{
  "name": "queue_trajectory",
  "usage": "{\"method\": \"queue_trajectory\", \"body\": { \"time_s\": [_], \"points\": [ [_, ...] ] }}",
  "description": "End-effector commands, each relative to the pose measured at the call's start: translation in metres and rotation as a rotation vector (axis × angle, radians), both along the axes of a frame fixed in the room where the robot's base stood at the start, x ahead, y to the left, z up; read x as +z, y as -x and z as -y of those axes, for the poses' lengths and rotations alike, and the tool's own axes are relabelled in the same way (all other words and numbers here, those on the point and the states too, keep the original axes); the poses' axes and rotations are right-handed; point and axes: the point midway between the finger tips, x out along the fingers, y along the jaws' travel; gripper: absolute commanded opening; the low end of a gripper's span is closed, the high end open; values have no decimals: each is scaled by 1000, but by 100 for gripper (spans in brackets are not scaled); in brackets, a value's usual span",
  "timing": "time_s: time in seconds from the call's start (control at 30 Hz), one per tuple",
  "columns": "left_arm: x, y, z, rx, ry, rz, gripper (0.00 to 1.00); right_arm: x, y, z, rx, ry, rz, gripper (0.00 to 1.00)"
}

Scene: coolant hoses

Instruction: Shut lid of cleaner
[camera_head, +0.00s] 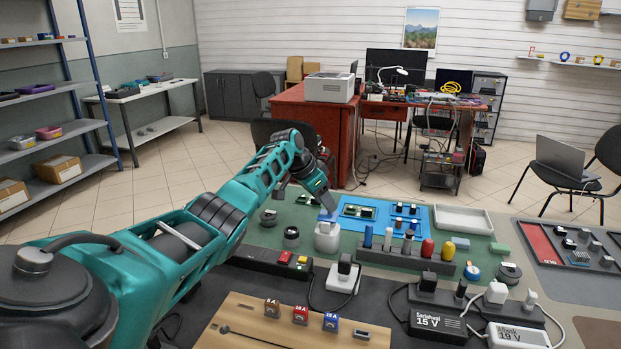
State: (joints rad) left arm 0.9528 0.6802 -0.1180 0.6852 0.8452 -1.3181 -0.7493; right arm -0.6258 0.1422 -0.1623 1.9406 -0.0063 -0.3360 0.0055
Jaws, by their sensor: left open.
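My left gripper (324,204) reaches in from the left, pointing down over the bench just above a small white container (327,238). This container may be the cleaner. A small blue part shows between the fingertips and the container's top; I cannot tell whether it is a lid or a fingertip, or whether they touch. The gripper is open. The lid's position cannot be made out, as the gripper covers the container's top. A small round dark pot (291,236) stands to the left of the container. My right gripper is not in view.
A blue mat (350,226) with a green circuit board (358,211) lies right behind the container. Several coloured bottles stand to the right, near a white tray (462,220). A wooden board (250,335) is nearest.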

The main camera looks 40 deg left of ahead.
Motion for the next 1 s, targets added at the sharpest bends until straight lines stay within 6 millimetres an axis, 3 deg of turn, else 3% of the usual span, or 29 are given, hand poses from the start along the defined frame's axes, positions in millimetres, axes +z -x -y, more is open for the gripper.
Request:
{"method": "queue_trajectory", "body": {
  "time_s": [0.5, 0.7, 1.0],
  "points": [
    [83, 47, -15, 1, -3, 1, 46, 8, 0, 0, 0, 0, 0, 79],
    [97, 54, -17, 0, 0, 0, 46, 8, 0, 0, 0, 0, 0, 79],
    [98, 55, -17, 0, 0, -1, 46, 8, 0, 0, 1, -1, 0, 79]
  ]
}}
